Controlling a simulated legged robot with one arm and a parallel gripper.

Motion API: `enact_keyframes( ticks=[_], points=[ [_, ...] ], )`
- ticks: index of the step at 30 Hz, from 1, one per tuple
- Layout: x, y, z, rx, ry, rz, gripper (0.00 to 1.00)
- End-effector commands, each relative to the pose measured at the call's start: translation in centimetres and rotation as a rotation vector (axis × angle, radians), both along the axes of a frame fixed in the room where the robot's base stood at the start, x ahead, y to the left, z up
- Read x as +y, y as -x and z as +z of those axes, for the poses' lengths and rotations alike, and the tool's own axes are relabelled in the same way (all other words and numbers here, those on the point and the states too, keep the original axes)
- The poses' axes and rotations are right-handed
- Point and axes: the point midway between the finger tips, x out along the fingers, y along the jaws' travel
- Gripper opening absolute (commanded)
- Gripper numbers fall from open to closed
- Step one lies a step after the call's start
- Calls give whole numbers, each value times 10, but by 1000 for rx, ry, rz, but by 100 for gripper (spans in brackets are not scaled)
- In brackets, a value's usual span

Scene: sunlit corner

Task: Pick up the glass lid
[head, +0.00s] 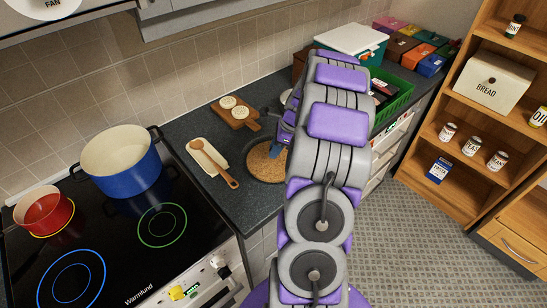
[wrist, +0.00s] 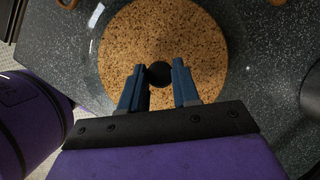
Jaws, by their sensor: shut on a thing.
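The glass lid (wrist: 228,62) is a clear disc with a dark rim and a round black knob (wrist: 159,73). In the wrist view it lies over a speckled round cork mat (wrist: 118,48), which shows through the glass. In the head view the lid (head: 262,172) is on the dark counter, partly hidden by my arm. My gripper (wrist: 160,70) has its two blue fingers on either side of the knob and is shut on it. It also shows in the head view (head: 277,151), over the lid. I cannot tell whether the lid touches the mat.
A spoon rest with a wooden spoon (head: 217,165) lies left of the lid. A wooden board (head: 236,112) with two pale round items is behind. The stove bears a blue pot (head: 121,165) and a red pot (head: 43,213). A green crate (head: 393,98) stands right of my arm.

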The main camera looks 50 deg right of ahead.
Motion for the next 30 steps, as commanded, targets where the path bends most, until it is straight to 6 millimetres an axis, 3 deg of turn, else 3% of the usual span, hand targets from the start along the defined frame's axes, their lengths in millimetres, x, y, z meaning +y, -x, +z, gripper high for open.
enact_keyframes(
  ticks=[3,20,30],
  points=[
    [0,0,0,0,0,0,0],
    [1,0,1,1,0,0,0],
    [0,0,28,-2,4,0,0]
  ],
)
